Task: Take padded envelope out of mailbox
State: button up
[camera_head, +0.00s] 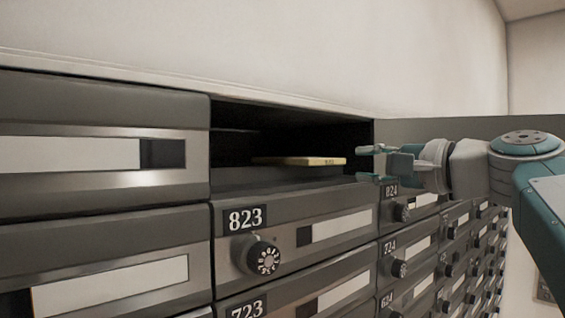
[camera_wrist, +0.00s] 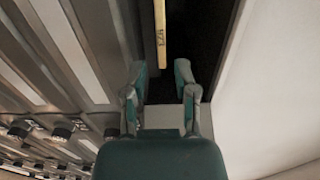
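The padded envelope (camera_head: 300,161) is a thin tan slab lying flat in the open, dark mailbox compartment (camera_head: 232,178) above the door marked 823. Its near end sits close to the opening. In the wrist view the envelope (camera_wrist: 160,35) shows as a narrow yellow edge with small dark print, ahead of the fingers. My gripper (camera_head: 368,163) is at the right side of the opening, to the right of the envelope and apart from it. In the wrist view my gripper (camera_wrist: 161,80) has its two teal fingers spread, with nothing between them. The envelope's far part is in shadow.
Closed mailbox doors with dials and labels surround the opening, such as the 823 door (camera_head: 290,228) below and a door (camera_head: 100,150) to the left. A pale wall (camera_head: 300,50) rises above the mailboxes. Open air lies to the right, around my arm.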

aim_at(329, 162)
jog(key=x, duration=0.3)
jog(key=shift+w, duration=0.3)
jog(key=shift+x, duration=2.5)
grip_shut()
